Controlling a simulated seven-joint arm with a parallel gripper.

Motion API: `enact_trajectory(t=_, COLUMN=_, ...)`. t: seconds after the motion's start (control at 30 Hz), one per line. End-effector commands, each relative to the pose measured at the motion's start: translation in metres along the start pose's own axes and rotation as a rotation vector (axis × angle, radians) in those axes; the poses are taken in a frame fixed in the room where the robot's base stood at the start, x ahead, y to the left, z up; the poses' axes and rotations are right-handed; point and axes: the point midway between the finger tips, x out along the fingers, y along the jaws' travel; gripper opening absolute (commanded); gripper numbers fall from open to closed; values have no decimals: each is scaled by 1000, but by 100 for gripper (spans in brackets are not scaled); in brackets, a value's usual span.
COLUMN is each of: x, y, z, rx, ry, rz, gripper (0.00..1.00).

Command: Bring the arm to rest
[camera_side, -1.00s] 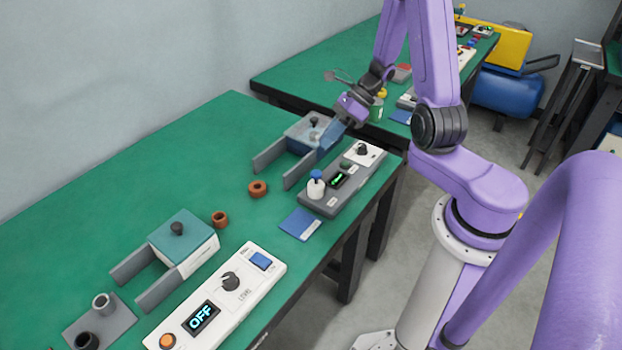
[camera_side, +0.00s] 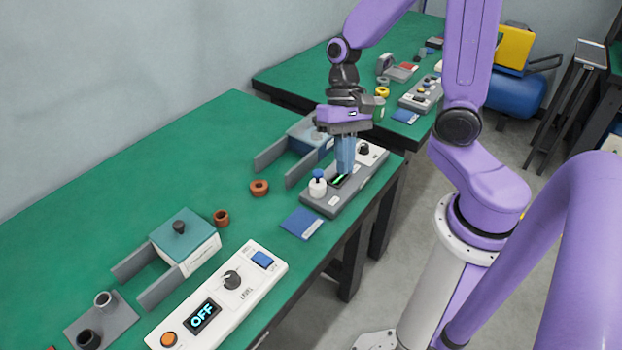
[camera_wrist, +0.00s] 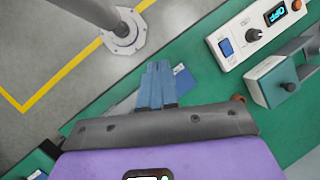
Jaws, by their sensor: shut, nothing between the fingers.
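My gripper (camera_side: 345,172) points straight down above the grey control box (camera_side: 318,203) at the right end of the near green table. Its blue fingers are together with nothing between them. In the side view they cover part of the box's small display. In the wrist view the shut fingers (camera_wrist: 157,68) show over the table edge and partly cover the blue card (camera_wrist: 184,82). In the side view the blue card (camera_side: 302,223) lies flat in front of the box. I cannot tell the exact gap between fingertips and box.
A white control box (camera_side: 218,295) reading OFF stands at the near edge. A teal-topped block (camera_side: 185,228) sits in a grey holder to its left. Two orange-brown rings (camera_side: 259,187) (camera_side: 221,218) lie on the table. A second green table (camera_side: 290,77) stands behind.

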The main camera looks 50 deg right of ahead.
Motion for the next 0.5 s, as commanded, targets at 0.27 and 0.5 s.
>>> enact_trajectory(t=0.27, x=-1, y=8, z=42, rx=-509, ry=63, rz=155, gripper=0)
enact_trajectory(t=0.5, x=-4, y=17, z=73, rx=-942, ry=117, rz=273, gripper=0)
